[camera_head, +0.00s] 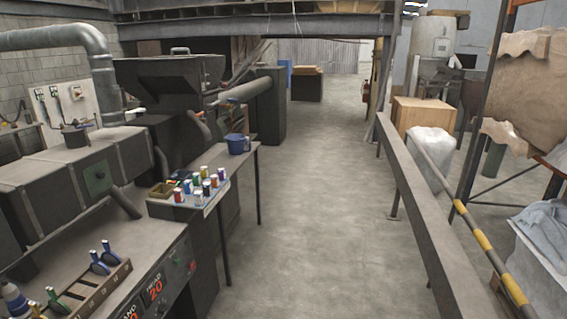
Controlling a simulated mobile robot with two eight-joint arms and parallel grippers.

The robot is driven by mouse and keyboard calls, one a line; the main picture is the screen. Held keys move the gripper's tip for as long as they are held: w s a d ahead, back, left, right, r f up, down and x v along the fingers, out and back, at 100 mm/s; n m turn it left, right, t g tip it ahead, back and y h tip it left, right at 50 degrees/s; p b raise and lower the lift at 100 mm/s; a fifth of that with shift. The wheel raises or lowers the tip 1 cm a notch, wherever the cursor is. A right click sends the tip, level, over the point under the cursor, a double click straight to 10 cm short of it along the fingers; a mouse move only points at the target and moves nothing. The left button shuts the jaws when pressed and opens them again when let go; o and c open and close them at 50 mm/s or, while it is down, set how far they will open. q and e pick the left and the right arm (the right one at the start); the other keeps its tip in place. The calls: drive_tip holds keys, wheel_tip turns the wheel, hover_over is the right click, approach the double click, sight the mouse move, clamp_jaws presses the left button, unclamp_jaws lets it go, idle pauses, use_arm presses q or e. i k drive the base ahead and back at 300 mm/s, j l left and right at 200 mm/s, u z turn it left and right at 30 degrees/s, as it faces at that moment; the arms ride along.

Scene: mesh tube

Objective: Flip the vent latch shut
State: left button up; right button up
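No part that I can surely call the vent latch stands out. A long grey box-shaped machine (60,185) runs along the left side. Its end face carries a small dark green square plate (96,178) with a tiny light spot in its middle; whether this is a latch I cannot tell. A silver bent duct (102,75) comes down behind the machine. A small dark round part with a handle (76,135) sits near the machine's top rear edge. Neither of my grippers is in view.
A bench with a tool rack (85,293) fills the lower left. The middle floor (305,220) is clear. A grey rail (425,215) and a yellow-black bar (480,238) bound the right.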

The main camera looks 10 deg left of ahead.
sight(84, 126)
drive_tip(key=i+u, duration=0.15)
drive_tip(key=i, duration=0.65)
drive_tip(key=i+l+u, duration=0.2)
drive_tip(key=i, duration=0.6)
drive_tip(key=i+j, duration=0.05)
